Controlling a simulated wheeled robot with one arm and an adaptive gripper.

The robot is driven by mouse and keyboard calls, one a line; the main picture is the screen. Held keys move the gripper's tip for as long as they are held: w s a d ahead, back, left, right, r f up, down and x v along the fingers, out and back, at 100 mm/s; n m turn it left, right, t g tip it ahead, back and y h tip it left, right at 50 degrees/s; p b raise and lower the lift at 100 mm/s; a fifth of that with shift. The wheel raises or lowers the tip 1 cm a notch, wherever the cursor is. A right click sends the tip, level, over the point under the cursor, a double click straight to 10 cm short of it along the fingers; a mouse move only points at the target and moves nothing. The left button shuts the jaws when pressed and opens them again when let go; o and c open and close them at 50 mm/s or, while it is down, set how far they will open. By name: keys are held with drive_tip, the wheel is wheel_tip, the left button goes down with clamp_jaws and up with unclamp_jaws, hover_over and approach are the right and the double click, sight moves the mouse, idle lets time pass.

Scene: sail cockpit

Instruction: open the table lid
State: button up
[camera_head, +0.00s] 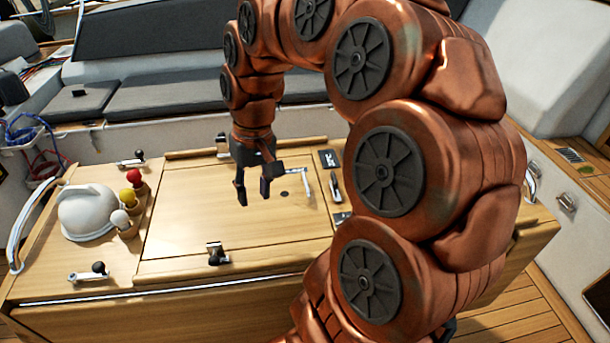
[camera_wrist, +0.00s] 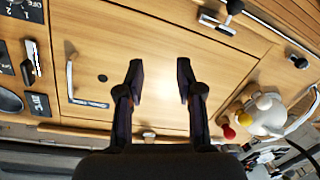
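The table lid (camera_head: 185,215) is a flat light-wood panel set in the middle of the wooden table top, lying shut and level. It also fills the middle of the wrist view (camera_wrist: 150,45). A pale metal L-shaped handle (camera_head: 306,187) is on the lid's right side; in the wrist view it shows at the left (camera_wrist: 70,85). A small dark round spot (camera_wrist: 102,78) is beside the handle. A latch (camera_head: 217,254) sits at the lid's front edge. My gripper (camera_head: 252,195) is open and empty above the lid, its fingers apart and pointing down, left of the handle.
A white dome (camera_head: 86,212) and red, yellow and white knobs (camera_head: 128,195) stand on the table's left. Dark switch panels (camera_head: 330,160) are right of the lid. Metal rails (camera_head: 35,225) bend at the table's ends. Cushioned benches (camera_head: 165,95) lie behind. My arm hides the table's right part.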

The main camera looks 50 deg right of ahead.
drive_tip(key=w+d+m, duration=0.2)
drive_tip(key=d, duration=0.7)
drive_tip(key=m+t, duration=0.1)
drive_tip(key=m, duration=0.2)
approach(306, 180)
drive_tip(key=shift+n, duration=0.3)
drive_tip(key=shift+w+a+f+p, duration=0.15)
drive_tip(key=shift+f+p, duration=0.25)
drive_tip(key=shift+f, duration=0.95)
drive_tip(key=shift+w+a+f+p, duration=0.1)
drive_tip(key=shift+a+f+p, duration=0.25)
drive_tip(key=shift+f, duration=0.95)
drive_tip(key=shift+w+a+f+p, duration=0.15)
drive_tip(key=shift+f+p, duration=0.25)
drive_tip(key=shift+f, duration=0.95)
clamp_jaws()
